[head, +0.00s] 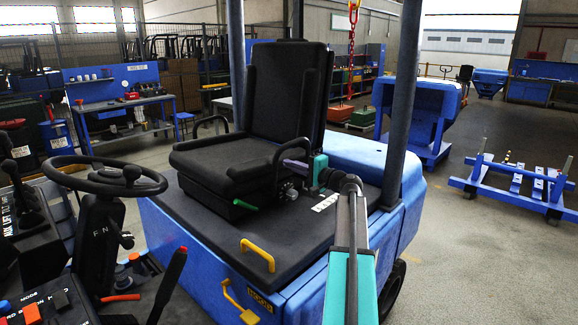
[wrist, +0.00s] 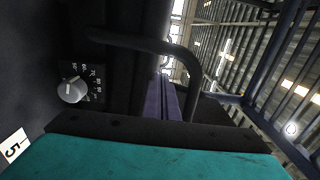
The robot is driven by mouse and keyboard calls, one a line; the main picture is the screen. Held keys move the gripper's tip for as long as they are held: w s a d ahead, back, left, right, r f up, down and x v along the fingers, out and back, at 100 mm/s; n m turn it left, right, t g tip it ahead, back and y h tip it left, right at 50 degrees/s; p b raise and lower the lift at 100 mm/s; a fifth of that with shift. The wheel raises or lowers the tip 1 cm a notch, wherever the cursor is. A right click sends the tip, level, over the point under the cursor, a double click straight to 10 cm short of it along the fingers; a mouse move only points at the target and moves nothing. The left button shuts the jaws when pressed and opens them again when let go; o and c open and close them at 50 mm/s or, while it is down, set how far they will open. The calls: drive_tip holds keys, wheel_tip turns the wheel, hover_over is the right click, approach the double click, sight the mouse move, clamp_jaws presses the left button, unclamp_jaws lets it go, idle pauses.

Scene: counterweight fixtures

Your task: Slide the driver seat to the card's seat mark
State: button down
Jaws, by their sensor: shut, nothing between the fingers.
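The driver seat (head: 240,158), black with a tall backrest and looped armrests, sits on the dark deck of a blue truck. A green lever (head: 245,205) sticks out under its front edge. A grey dial knob (wrist: 72,90) shows on the seat's side in the wrist view. My gripper (head: 297,168), with purple and teal parts, is shut and empty beside the seat's right side, near the armrest.
A steering wheel (head: 108,176) and levers stand at the left. A yellow handle (head: 258,254) rises from the deck's front. A roof post (head: 400,105) stands right of the seat, close to my arm. Open floor lies at the right, before a blue rack (head: 515,186).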

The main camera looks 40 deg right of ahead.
drive_tip(key=s+b, duration=0.1)
drive_tip(key=s, duration=0.8)
drive_tip(key=shift+s+d+b, duration=0.15)
drive_tip(key=shift+d+b, duration=0.25)
idle(0.7)
